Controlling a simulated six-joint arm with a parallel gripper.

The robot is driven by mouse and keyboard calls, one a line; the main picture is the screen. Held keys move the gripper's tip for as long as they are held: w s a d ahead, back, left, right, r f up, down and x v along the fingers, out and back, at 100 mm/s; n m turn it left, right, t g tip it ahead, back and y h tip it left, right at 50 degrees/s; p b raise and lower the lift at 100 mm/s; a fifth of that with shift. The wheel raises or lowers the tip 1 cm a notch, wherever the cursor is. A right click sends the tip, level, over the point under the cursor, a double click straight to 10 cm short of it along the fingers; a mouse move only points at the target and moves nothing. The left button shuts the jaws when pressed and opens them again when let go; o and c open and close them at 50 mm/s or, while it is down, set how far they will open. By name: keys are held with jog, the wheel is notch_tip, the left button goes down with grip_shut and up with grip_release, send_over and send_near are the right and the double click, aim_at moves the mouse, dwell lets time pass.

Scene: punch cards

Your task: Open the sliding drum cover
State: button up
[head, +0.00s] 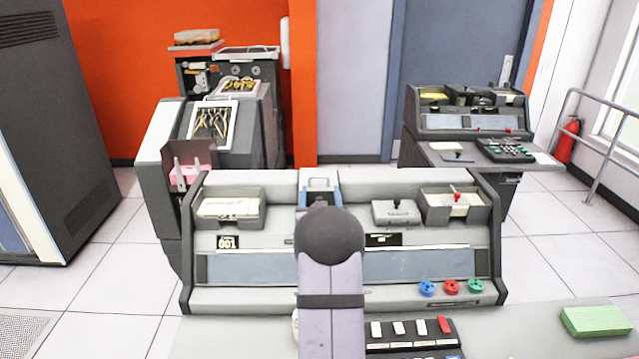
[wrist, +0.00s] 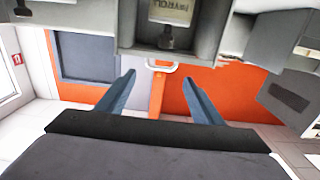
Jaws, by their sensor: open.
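The punch machine's sliding drum cover (head: 319,186) shows at the top centre of the machine in the head view, partly hidden behind my arm. In the wrist view, a grey housing at the top has a window with a labelled drum (wrist: 172,10) inside. A pale curved handle (wrist: 161,66) sticks out from the housing's lower edge. My gripper (wrist: 158,73) is open, with its two blue fingers spread to either side of the handle. I cannot tell how far the fingertips are from it.
The grey punch machine (head: 222,263) fills the middle, with a card tray (head: 230,225) on the left and a red-knobbed box (head: 430,200) on the right. Coloured knobs (head: 452,287) line its front right. A keyboard (head: 415,335) and green card stack (head: 596,321) are nearer.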

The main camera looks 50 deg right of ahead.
aim_at(319, 186)
jog(key=shift+w, duration=0.1)
jog(key=shift+p+x, duration=1.3)
jog(key=shift+x, duration=2.25)
jog(key=shift+f, duration=0.1)
jog(key=shift+c, duration=0.4)
jog(key=c, duration=1.1)
jog(key=b+x, duration=0.2)
jog(key=shift+w+d+f, duration=0.2)
jog(key=shift+d, duration=0.1)
jog(key=shift+c, duration=0.2)
jog(key=shift+w+d+r+b, duration=0.2)
jog(key=shift+w+d+b, duration=0.35)
jog(key=shift+b, duration=0.1)
